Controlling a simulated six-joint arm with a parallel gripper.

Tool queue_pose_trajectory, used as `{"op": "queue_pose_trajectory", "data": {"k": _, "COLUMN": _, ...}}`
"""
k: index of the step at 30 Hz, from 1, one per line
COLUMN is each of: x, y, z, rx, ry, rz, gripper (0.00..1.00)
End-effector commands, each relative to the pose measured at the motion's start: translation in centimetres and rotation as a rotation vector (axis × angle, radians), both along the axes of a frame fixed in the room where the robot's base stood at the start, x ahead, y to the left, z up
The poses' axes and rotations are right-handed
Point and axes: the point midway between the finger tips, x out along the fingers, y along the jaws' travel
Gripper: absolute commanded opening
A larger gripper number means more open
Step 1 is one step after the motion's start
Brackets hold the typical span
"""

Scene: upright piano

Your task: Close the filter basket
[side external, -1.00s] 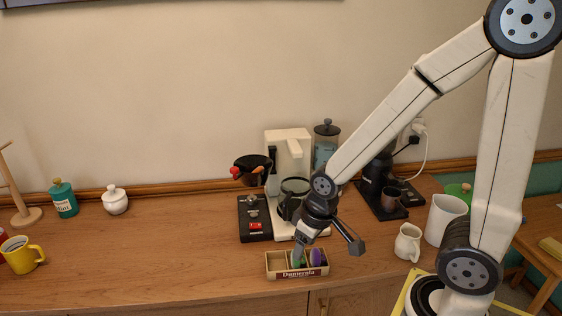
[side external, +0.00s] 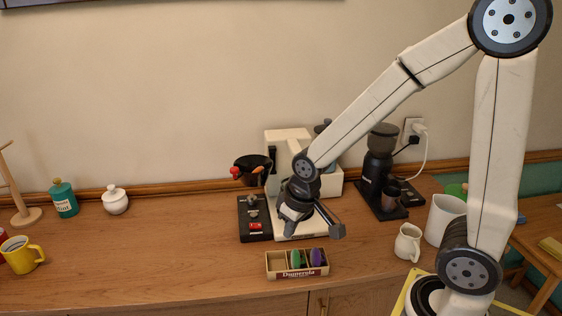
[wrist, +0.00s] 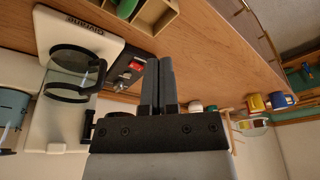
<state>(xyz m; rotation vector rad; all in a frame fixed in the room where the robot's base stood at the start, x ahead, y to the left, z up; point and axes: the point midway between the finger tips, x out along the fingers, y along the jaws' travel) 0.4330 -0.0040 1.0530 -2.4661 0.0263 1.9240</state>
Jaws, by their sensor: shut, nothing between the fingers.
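The white coffee maker (side external: 285,146) stands at the back of the counter. A dark bowl-shaped part (side external: 252,164), apparently the filter basket swung out, sits at its upper left. It has red and orange-brown pieces on its front; its hinge is not clear. My gripper (side external: 289,233) is shut and empty in front of the coffee maker, lower than the basket and to its right. My arm hides part of the machine. In the wrist view my gripper fingers (wrist: 158,86) are together, with the glass carafe (wrist: 72,70) to their left. I cannot make out the basket there.
A divided box (side external: 280,272) with colored pieces lies in front. A black panel with a red switch (side external: 255,226) is left of the machine. A black grinder (side external: 379,165), a small white pitcher (side external: 408,242) and a white canister (side external: 443,218) stand right. The left-middle counter is clear.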

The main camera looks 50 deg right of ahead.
Motion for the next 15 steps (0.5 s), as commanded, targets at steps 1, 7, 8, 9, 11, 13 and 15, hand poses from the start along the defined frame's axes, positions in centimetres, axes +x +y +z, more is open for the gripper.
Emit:
{"op": "queue_pose_trajectory", "data": {"k": 1, "x": 1.4, "y": -0.2, "z": 0.6, "rx": 0.000, "ry": -0.007, "rz": -0.007, "gripper": 0.00}}
{"op": "queue_pose_trajectory", "data": {"k": 7, "x": 6.5, "y": -0.9, "z": 3.5, "rx": -0.001, "ry": -0.025, "rz": -0.039, "gripper": 0.00}}
{"op": "queue_pose_trajectory", "data": {"k": 8, "x": 7.3, "y": -1.0, "z": 3.9, "rx": -0.001, "ry": -0.029, "rz": -0.043, "gripper": 0.00}}
{"op": "queue_pose_trajectory", "data": {"k": 9, "x": 8.3, "y": -1.2, "z": 4.6, "rx": -0.001, "ry": -0.033, "rz": -0.051, "gripper": 0.00}}
{"op": "queue_pose_trajectory", "data": {"k": 11, "x": 9.7, "y": -1.5, "z": 5.5, "rx": -0.002, "ry": -0.038, "rz": -0.060, "gripper": 0.00}}
{"op": "queue_pose_trajectory", "data": {"k": 13, "x": 11.3, "y": -1.8, "z": 6.6, "rx": -0.003, "ry": -0.045, "rz": -0.073, "gripper": 0.00}}
{"op": "queue_pose_trajectory", "data": {"k": 15, "x": 12.9, "y": -2.1, "z": 7.7, "rx": -0.005, "ry": -0.053, "rz": -0.084, "gripper": 0.00}}
